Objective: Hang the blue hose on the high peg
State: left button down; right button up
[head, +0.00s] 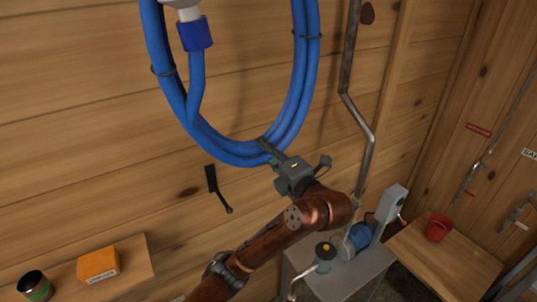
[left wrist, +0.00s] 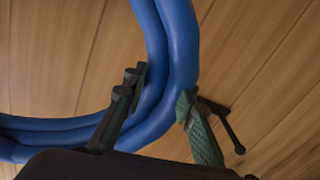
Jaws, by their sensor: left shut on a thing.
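The blue hose (head: 296,97) is a coil of several loops bound with black ties, upright in front of the plank wall. Its top is cut off by the upper edge of the head view. My left gripper (head: 268,153) is shut on the bottom right of the coil. In the left wrist view the hose (left wrist: 180,45) passes between the two fingers (left wrist: 162,104). A black peg (head: 216,187) sticks out of the wall below the coil; it also seems to show beside the right finger (left wrist: 224,118). The high peg cannot be made out. My right gripper is out of view.
A bent metal pipe (head: 357,118) runs down the wall to the right. Below are a shelf with an orange box (head: 98,265) and dark jar (head: 34,286), a grey machine (head: 345,272) and a red bucket (head: 438,228).

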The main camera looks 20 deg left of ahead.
pick_arm(q)
jog(key=shift+b+x, duration=0.65)
jog(key=shift+x, duration=1.8)
jog(key=f+b+x, duration=0.1)
jog(key=f+x, duration=0.1)
jog(key=x, duration=0.8)
jog(key=shift+b, duration=0.4)
jog(key=shift+s+f, duration=0.1)
jog(key=shift+f, duration=0.1)
jog(key=c, duration=1.5)
grip_release()
jog(key=shift+o, duration=0.7)
jog(key=shift+f, duration=0.2)
jog(key=shift+o, duration=1)
jog(key=shift+r, duration=0.1)
